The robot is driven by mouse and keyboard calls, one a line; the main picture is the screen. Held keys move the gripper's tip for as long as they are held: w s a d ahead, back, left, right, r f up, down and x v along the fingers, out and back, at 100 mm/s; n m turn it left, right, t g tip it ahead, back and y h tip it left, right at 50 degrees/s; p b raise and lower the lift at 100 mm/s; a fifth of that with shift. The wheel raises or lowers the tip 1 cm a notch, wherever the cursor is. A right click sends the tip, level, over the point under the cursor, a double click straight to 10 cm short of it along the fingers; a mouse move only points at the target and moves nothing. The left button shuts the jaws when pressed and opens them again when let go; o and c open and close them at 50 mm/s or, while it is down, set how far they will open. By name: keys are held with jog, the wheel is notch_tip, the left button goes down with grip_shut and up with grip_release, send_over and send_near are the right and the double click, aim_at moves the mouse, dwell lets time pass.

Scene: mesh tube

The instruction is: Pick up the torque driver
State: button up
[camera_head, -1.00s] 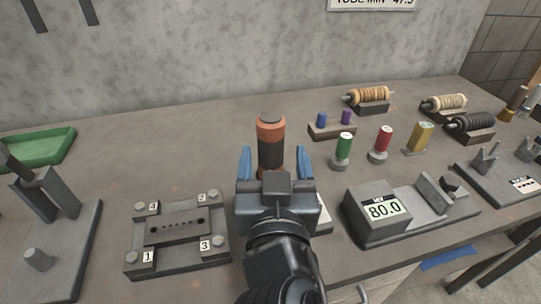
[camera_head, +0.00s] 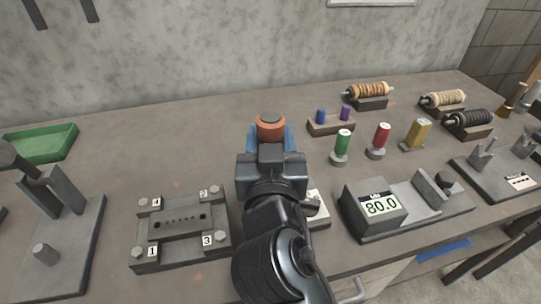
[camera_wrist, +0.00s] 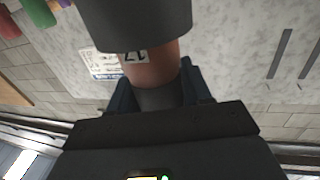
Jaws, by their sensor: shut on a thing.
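In the wrist view the driver (camera_wrist: 150,65) shows a dark wide section and an orange-brown section with a small number label, between the fingers of my gripper (camera_wrist: 160,92).
A plate with numbered bolts (camera_head: 180,228) lies left of my arm. A grey device reading 80.0 (camera_head: 375,212) stands to the right. Green (camera_head: 341,146), red (camera_head: 379,140) and yellow (camera_head: 416,134) pieces stand behind it. A green tray (camera_head: 42,143) is far left.

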jog(key=shift+r, duration=0.1)
jog(key=c, duration=0.5)
jog(key=shift+o, duration=0.2)
